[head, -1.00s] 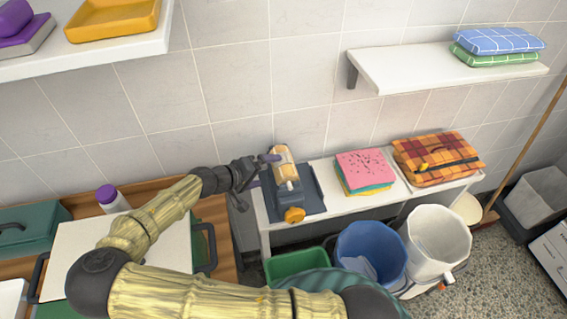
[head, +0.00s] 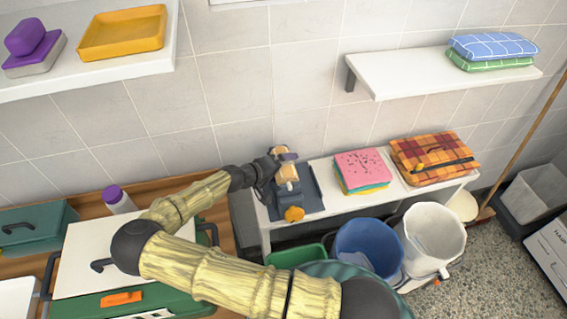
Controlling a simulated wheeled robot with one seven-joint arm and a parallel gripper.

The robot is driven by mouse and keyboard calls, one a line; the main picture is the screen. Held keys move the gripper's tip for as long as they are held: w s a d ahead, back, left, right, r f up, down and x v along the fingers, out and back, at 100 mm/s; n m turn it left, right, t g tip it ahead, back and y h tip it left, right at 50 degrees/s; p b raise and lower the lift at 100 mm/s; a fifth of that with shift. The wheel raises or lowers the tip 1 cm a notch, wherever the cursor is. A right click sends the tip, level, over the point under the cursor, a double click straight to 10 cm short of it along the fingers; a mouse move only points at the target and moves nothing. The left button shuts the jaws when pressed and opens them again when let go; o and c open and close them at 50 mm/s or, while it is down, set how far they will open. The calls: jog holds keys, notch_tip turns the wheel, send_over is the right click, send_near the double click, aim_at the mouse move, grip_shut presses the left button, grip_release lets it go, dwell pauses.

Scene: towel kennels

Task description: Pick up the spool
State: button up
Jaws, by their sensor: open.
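The spool (head: 287,174) is a tan cylinder lying on a dark grey stand with an orange knob (head: 294,214), on a dark mat (head: 314,193) at the left end of the white bench. My gripper (head: 284,160) is at the spool's far end, its dark fingers open around or just above it. The fingers and wrist partly hide the spool, and I cannot tell whether they touch it.
Pink, yellow and teal cloths (head: 362,167) and an orange plaid bag (head: 433,157) lie farther right on the bench. A blue bucket (head: 368,246) and a white bucket (head: 431,237) stand in front. A white shelf (head: 430,73) juts out above right.

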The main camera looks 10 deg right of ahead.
jog(key=shift+x, duration=0.9)
jog(key=c, duration=1.1)
jog(key=shift+c, duration=0.2)
jog(key=shift+r, duration=0.1)
notch_tip(320, 180, up, 10)
jog(key=b, duration=0.3)
